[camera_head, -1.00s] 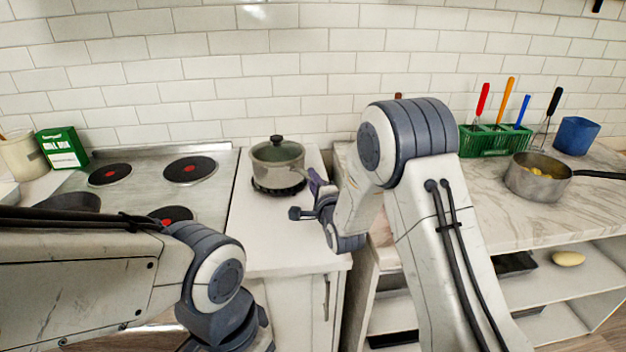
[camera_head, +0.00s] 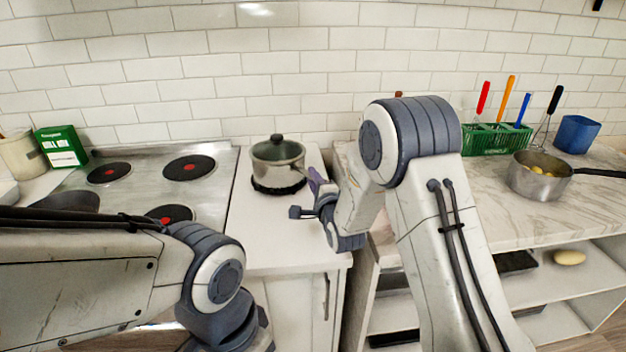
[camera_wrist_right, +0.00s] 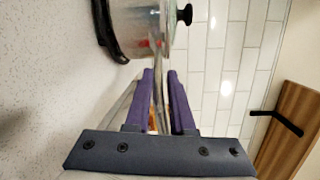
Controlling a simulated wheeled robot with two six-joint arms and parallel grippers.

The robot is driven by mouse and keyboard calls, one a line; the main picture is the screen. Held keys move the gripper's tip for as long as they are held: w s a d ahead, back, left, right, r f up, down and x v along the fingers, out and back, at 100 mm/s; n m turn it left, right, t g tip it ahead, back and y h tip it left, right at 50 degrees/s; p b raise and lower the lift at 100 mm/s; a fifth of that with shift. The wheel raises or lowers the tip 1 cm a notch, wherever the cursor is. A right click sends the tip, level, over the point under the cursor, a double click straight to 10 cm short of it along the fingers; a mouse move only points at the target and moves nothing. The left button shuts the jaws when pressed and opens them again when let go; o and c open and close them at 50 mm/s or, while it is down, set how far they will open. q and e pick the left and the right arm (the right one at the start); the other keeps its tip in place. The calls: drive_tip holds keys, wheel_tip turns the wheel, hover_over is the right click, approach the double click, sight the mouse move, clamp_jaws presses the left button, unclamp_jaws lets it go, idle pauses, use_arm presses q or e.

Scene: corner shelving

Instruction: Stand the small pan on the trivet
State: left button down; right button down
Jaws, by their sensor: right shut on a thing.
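The small pan (camera_head: 285,168) is a grey metal pot with a glass lid and a dark knob. It is upright over the black round trivet (camera_head: 266,189) on the white counter, with no clear gap between them. In the right wrist view the pan (camera_wrist_right: 144,25) touches or nearly touches the trivet (camera_wrist_right: 104,30). My right gripper (camera_head: 315,182) is at the pan's right side. Its purple fingers (camera_wrist_right: 162,78) are shut on the pan's thin handle. My left gripper is out of view; only its arm shows at the lower left.
A hob (camera_head: 130,190) with several plates lies left of the counter. On the marble top at right are a green rack (camera_head: 490,140) of utensils, a blue cup (camera_head: 577,135) and another pan (camera_head: 535,182). The white counter in front of the trivet is clear.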

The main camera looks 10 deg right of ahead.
drive_tip(key=shift+r, duration=0.25)
drive_tip(key=c, duration=0.7)
unclamp_jaws()
drive_tip(key=shift+s+f, duration=0.1)
drive_tip(key=shift+f, duration=0.3)
drive_tip(key=s+d+b, duration=0.2)
drive_tip(key=s, duration=0.8)
drive_tip(key=s+a+n+g, duration=0.1)
drive_tip(key=a+n, duration=0.1)
drive_tip(key=s+a+n+g+p, duration=0.1)
drive_tip(key=a+n, duration=0.1)
drive_tip(key=s+a+n+g, duration=0.1)
drive_tip(key=s+n+g, duration=0.1)
drive_tip(key=shift+a+y, duration=0.4)
drive_tip(key=s+n+g+h+p, duration=0.1)
drive_tip(key=s+n+g, duration=0.3)
drive_tip(key=s, duration=0.6)
drive_tip(key=s+r+n+g+h+p, duration=0.1)
drive_tip(key=s+n+g, duration=0.3)
drive_tip(key=s+n, duration=0.4)
drive_tip(key=s+r+n+g+p, duration=0.1)
drive_tip(key=s+n+g, duration=0.4)
drive_tip(key=s, duration=0.7)
drive_tip(key=shift+s+a+n+h+p, duration=0.1)
drive_tip(key=shift+s+n+h+p, duration=0.15)
drive_tip(key=shift+n, duration=0.25)
drive_tip(key=shift+n+h+p, duration=0.15)
drive_tip(key=shift+n+p, duration=0.15)
drive_tip(key=shift+n, duration=0.2)
